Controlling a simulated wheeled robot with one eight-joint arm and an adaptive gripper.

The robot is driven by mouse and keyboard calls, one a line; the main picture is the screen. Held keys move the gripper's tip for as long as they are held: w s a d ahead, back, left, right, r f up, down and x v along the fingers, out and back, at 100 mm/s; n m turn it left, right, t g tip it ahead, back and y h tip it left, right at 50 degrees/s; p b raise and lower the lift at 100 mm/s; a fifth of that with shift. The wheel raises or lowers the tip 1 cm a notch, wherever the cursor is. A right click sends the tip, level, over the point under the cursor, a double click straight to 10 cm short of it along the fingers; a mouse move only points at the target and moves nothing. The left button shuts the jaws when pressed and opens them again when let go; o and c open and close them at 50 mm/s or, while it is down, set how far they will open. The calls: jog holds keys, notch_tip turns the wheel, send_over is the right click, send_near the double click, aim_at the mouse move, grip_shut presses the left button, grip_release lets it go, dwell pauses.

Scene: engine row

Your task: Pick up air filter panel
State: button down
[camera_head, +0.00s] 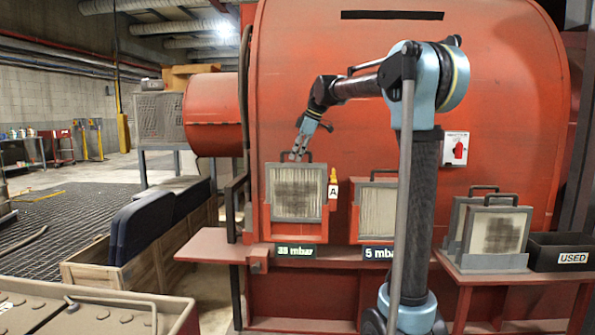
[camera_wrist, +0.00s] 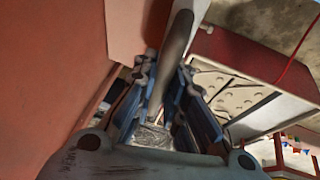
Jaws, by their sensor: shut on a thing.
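A grey-framed air filter panel (camera_head: 298,192) with a dark, dirty middle stands in a red holder above a "mbar" sign, left of centre in the head view. My gripper (camera_head: 296,157) is at its top, shut on the panel's dark handle. In the wrist view my gripper (camera_wrist: 160,110) has its blue fingers on both sides of a grey bar (camera_wrist: 178,45), which looks like this handle. The panel's lower edge is at the holder, and I cannot tell whether it is lifted.
A paler panel (camera_head: 377,196) stands in the "5 mbar" holder, partly behind my arm. Panels (camera_head: 496,231) stand on the right side table beside a black "USED" bin (camera_head: 560,252).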

notch_tip(320, 180, up, 21)
dwell(0.4)
dwell(0.4)
